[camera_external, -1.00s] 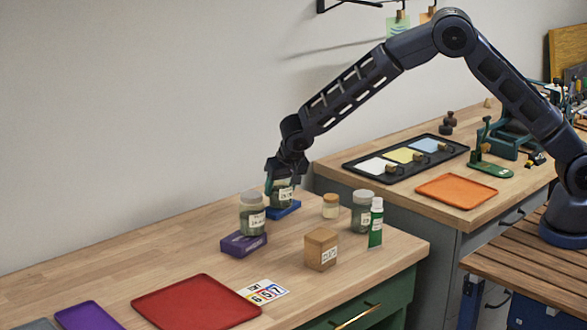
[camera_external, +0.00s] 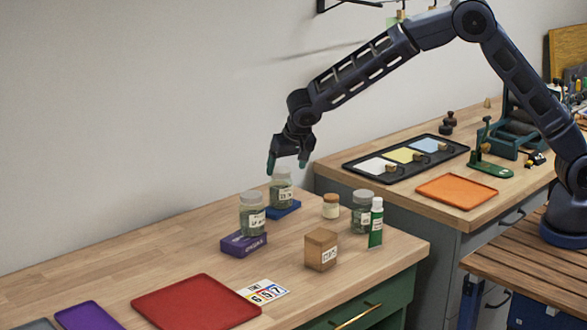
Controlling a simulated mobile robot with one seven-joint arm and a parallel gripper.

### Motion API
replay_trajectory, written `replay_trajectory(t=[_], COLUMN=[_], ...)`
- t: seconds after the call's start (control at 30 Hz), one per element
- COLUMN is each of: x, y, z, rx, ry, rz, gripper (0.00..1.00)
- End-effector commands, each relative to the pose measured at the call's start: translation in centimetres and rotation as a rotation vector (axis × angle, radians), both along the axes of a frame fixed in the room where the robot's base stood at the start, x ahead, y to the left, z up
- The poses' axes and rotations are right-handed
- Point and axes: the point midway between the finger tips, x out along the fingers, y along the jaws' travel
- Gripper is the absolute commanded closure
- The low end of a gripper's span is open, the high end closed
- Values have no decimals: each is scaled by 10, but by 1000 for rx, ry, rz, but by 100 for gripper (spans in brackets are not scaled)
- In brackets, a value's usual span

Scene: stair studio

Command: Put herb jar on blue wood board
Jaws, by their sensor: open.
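A glass herb jar (camera_external: 281,187) with a pale label stands upright on the blue wood board (camera_external: 289,209) toward the back of the wooden table. A similar labelled jar (camera_external: 252,213) stands on a purple block (camera_external: 243,243) in front and to the left. A third glass jar (camera_external: 361,211) stands on the table to the right.
A small cream jar (camera_external: 330,206), a green tube (camera_external: 376,223) and a cardboard box (camera_external: 321,249) stand near the right edge. A red tray (camera_external: 196,303) and number cards (camera_external: 263,291) lie in front.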

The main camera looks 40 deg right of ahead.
Motion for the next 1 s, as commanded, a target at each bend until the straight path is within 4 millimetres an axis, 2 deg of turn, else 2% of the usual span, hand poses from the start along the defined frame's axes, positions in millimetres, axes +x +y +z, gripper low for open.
replay_trajectory(t=[0.03, 0.2, 0.53, 0.63, 0.77, 1.0], x=[-4, -12, -15, -15, -15, -32], y=[1, 3, 3, -6, -39, -133], z=[8, 24, 32, 39, 66, 129], rx=[1, 1, 1, 2, 5, 10], ry=[-1, 0, 1, 3, 13, 48], rz=[1, 0, -1, -3, -3, 7], gripper=[19, 19, 19, 19, 19, 19])
